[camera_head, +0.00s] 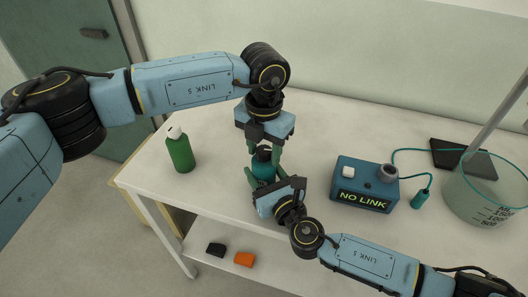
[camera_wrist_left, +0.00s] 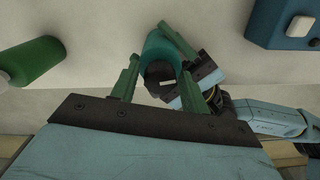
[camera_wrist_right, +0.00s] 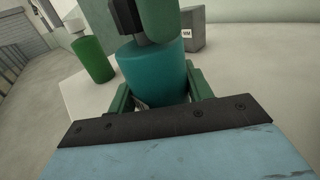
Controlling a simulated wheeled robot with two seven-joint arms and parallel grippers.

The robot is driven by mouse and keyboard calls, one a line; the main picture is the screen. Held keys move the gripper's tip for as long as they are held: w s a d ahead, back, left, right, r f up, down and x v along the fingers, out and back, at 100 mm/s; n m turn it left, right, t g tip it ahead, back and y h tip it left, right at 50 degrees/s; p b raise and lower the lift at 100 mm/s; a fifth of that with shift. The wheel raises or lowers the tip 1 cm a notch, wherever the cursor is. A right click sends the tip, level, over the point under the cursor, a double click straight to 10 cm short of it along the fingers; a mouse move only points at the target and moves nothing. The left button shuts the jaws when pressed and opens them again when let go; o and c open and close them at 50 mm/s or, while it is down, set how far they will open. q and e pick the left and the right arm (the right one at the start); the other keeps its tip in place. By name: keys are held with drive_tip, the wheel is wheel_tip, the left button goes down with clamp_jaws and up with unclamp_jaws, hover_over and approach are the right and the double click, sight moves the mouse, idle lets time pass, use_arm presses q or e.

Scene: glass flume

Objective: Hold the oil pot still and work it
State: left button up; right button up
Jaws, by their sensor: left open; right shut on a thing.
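The teal oil pot (camera_head: 263,170) stands upright on the white table, with a dark top (camera_head: 263,153). My right gripper (camera_head: 265,183) is shut on its body from the front; the right wrist view shows the pot (camera_wrist_right: 155,72) between the green fingers. My left gripper (camera_head: 264,150) points down over the pot, open, with its fingers around the dark top. In the left wrist view the pot (camera_wrist_left: 162,48) shows beyond the fingers. A left finger (camera_wrist_right: 160,18) shows beside the dark top in the right wrist view. I cannot tell whether it touches.
A green bottle (camera_head: 180,150) stands left of the pot. A blue box (camera_head: 364,183) reading "NO LINK" is at the right, cabled to a small teal piece (camera_head: 420,198). A glass vessel (camera_head: 487,190) stands far right. Black and orange blocks (camera_head: 244,259) lie on the lower shelf.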

use_arm(q)
drive_tip(key=m, duration=0.9)
drive_tip(key=shift+c, duration=0.3)
drive_tip(key=c, duration=0.5)
drive_tip(key=n, duration=0.4)
drive_tip(key=shift+n, duration=0.4)
drive_tip(key=n, duration=0.5)
drive_tip(key=o, duration=0.6)
drive_tip(key=shift+c, duration=0.2)
